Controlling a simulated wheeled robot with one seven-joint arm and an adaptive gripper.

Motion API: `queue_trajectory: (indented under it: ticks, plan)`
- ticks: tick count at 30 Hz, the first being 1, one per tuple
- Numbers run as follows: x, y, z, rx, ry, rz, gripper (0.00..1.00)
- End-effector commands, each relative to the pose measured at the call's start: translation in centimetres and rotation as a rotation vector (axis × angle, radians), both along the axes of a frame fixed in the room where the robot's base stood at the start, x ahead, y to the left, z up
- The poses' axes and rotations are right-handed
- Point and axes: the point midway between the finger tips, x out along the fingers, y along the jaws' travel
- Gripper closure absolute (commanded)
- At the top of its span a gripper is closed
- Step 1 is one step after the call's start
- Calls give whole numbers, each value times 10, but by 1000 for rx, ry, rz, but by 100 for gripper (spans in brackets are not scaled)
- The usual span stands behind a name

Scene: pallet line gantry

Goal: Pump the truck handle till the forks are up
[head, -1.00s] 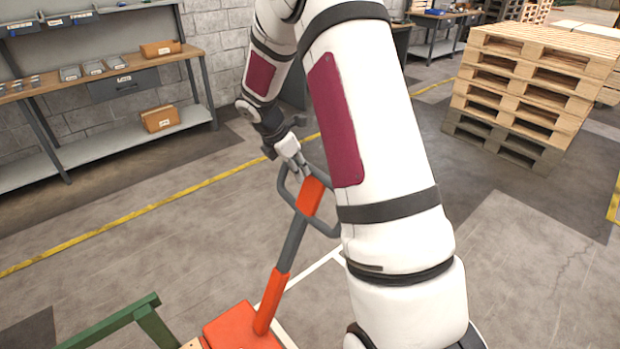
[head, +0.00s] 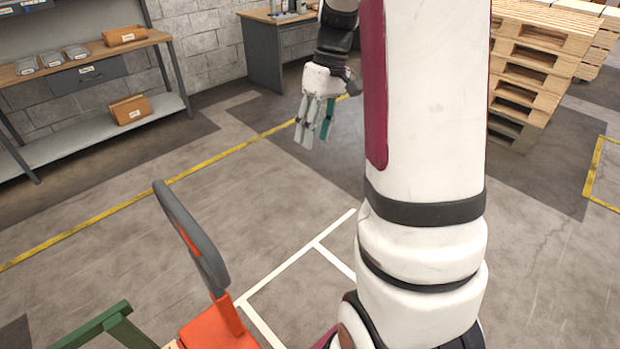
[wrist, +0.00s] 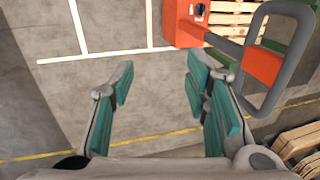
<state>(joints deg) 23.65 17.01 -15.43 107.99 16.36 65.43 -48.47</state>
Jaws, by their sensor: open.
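The truck handle (head: 212,264), a grey loop on an orange stem, rises from the orange truck body (head: 212,334) at the bottom of the head view and leans left. In the wrist view the handle loop (wrist: 256,82) is at the right, beside the orange body (wrist: 183,28). My gripper (head: 316,138) hangs fingers-down above the floor, to the right of the handle and apart from it. In the wrist view its teal-padded fingers (wrist: 158,78) are spread with nothing between them. The forks cannot be made out.
A green frame (head: 110,325) stands left of the truck body. A workbench with a shelf (head: 85,62) lines the left wall. Stacked pallets (head: 530,70) stand at the right. The floor around my gripper is clear, with white and yellow lines.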

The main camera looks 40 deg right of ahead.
Motion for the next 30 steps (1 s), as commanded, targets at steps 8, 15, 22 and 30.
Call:
queue_trajectory:
  ticks: [8, 15, 22, 30]
  plan:
    - [-1, 12, -45, 1, 6, 6, 57]
    - [-1, 22, -91, 1, 5, 6, 57]
    - [-1, 29, -120, -1, 3, 7, 57]
    - [-1, 31, -130, -2, 1, 7, 57]
